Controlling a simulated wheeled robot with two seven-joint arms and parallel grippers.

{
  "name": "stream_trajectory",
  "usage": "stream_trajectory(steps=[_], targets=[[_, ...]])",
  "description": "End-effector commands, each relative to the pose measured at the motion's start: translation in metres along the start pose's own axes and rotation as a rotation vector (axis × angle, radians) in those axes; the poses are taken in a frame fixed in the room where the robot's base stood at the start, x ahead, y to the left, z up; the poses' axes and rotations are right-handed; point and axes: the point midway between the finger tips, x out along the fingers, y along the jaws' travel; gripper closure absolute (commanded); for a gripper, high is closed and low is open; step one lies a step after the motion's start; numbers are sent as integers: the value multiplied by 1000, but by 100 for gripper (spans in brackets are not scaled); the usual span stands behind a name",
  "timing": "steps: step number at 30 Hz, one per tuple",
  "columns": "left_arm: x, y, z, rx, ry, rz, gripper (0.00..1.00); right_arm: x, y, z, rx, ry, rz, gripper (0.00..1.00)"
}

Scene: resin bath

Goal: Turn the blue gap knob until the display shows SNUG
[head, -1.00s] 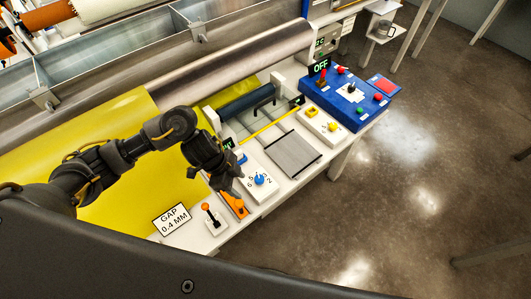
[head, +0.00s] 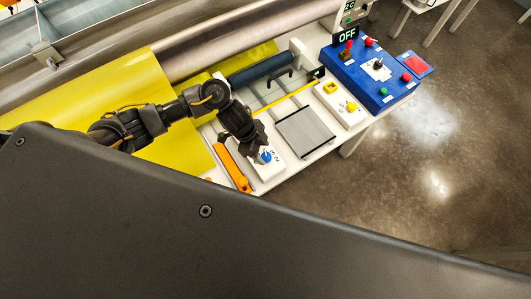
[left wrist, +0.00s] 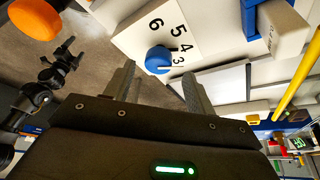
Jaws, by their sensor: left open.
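The blue gap knob (head: 265,157) sits on a white numbered plate (head: 268,172) near the table's front edge. In the left wrist view the knob (left wrist: 158,60) lies just beyond and between my left fingertips, with the numbers 3 to 6 around it. My left gripper (head: 257,150) is open and right at the knob; I cannot tell whether the fingers touch it. No display reading SNUG shows; the gap display cannot be made out behind my arm. A dark gripper at the left of the wrist view, seemingly my right one (left wrist: 62,62), is too small to read.
An orange handle (head: 232,168) lies just left of the knob plate. A grey plate (head: 305,133) and a white box with yellow knobs (head: 342,103) stand to the right. Yellow sheet (head: 85,92) spreads behind my arm.

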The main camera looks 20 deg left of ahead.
Motion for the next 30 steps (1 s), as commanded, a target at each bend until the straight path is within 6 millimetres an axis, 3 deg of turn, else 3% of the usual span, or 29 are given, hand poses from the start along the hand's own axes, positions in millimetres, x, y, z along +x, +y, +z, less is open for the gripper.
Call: stream_trajectory(steps=[3, 6, 17, 27, 30], targets=[[16, 1, 1, -3, 0, 3, 45, 2, 2, -12, 0, 18, 2, 20], [24, 0, 0, -2, 1, 1, 45, 3, 1, -10, 0, 16, 2, 20], [28, 0, 0, -1, 0, 0, 45, 2, -2, 5, 0, -4, -2, 20], [28, 0, 1, -1, 0, 0, 89, 2, -1, 3, 0, -2, -1, 20], [28, 1, -1, -3, 1, -1, 90, 2, -1, 2, 0, -1, -1, 20]])
